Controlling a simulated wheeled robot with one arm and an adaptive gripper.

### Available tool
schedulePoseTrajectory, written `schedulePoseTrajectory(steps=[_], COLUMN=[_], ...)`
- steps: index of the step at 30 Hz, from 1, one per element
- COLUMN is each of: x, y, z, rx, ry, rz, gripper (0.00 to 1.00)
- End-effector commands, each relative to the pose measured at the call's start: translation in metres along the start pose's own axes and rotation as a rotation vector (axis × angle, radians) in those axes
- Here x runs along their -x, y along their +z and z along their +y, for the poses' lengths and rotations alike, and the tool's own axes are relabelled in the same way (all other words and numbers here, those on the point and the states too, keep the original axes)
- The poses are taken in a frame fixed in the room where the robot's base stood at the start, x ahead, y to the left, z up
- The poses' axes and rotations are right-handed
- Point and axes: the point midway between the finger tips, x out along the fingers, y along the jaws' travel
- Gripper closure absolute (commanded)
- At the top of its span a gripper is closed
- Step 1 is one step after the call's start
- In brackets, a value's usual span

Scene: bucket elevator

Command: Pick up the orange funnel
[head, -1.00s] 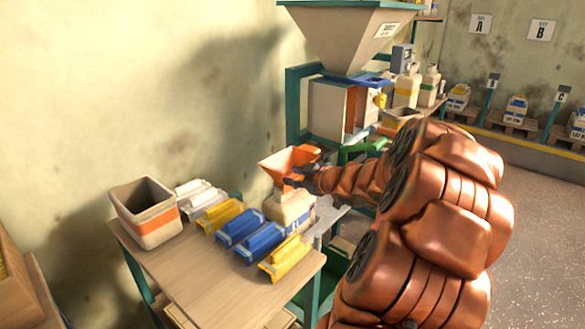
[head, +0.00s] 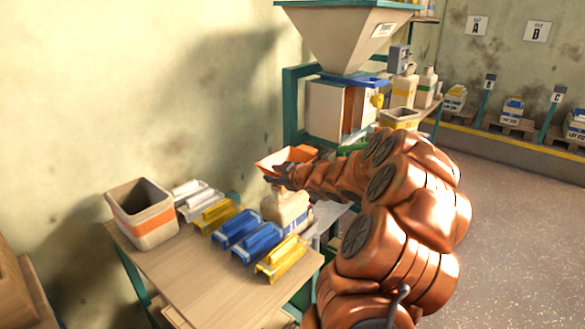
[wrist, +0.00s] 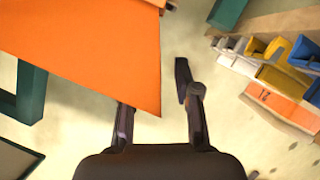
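In the wrist view the funnel's orange wall (wrist: 85,45) fills the upper left and covers the left fingertip. The right finger stands apart from the orange wall, with a visible gap. My gripper (wrist: 158,92) is open, close against the funnel. Whether the left finger touches it I cannot tell.
The table (head: 205,285) holds several yellow, blue and white buckets, including a blue one (head: 258,241), and a beige bin with an orange band (head: 147,222). A large hopper machine (head: 340,35) stands behind. Open floor (head: 520,220) lies to the right.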

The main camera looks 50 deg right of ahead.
Motion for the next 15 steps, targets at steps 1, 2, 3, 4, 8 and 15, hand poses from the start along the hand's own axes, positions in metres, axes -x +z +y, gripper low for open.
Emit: schedulePoseTrajectory(steps=[1, 2, 3, 4, 8, 15], x=[-0.006, -0.008, -0.011, -0.013, -0.016, -0.017], y=[-0.001, -0.001, -0.001, -0.001, -0.001, -0.001], z=[-0.001, -0.001, 0.000, 0.000, 0.001, 0.001], rx=[0.001, 0.002, 0.002, 0.002, 0.002, 0.001], ry=[-0.002, -0.001, 0.000, 0.000, 0.002, 0.002], rz=[0.002, 0.002, 0.002, 0.002, 0.001, 0.000], gripper=[0.68, 0.68, 0.68, 0.68, 0.68, 0.69])
